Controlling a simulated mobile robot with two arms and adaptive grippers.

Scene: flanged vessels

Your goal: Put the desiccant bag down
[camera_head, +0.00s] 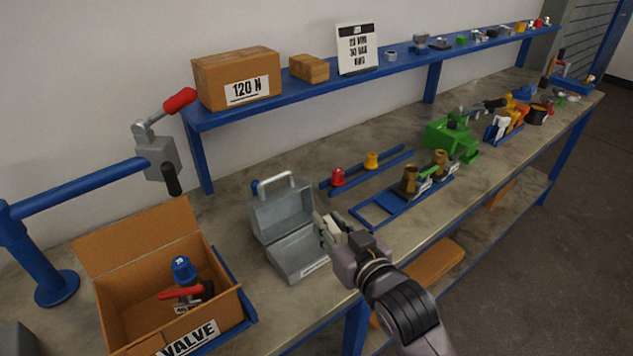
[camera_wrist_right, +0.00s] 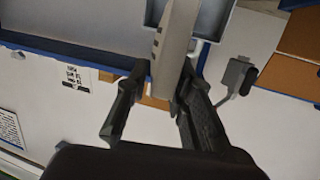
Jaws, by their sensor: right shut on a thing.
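My right gripper (camera_head: 330,230) is beside and partly in front of the open grey metal case (camera_head: 283,212), near the right of its lid. It is shut on a pale, flat thing that I take for the desiccant bag (camera_wrist_right: 176,40); in the right wrist view it shows nearly edge-on between the fingers (camera_wrist_right: 155,105). In the head view the gripper hides most of the bag. I cannot tell whether the bag touches the case. The case stands on the bench with its lid up and its tray (camera_head: 300,262) looks empty. My left gripper is not in view.
An open cardboard box (camera_head: 222,312) with a blue-capped valve (camera_head: 183,270) stands at left. Blue rails (camera_head: 372,170) and a rack with brass fittings (camera_head: 409,181) lie right of the case, with a green vise (camera_head: 450,135) beyond. A blue shelf (camera_head: 300,92) runs along the wall.

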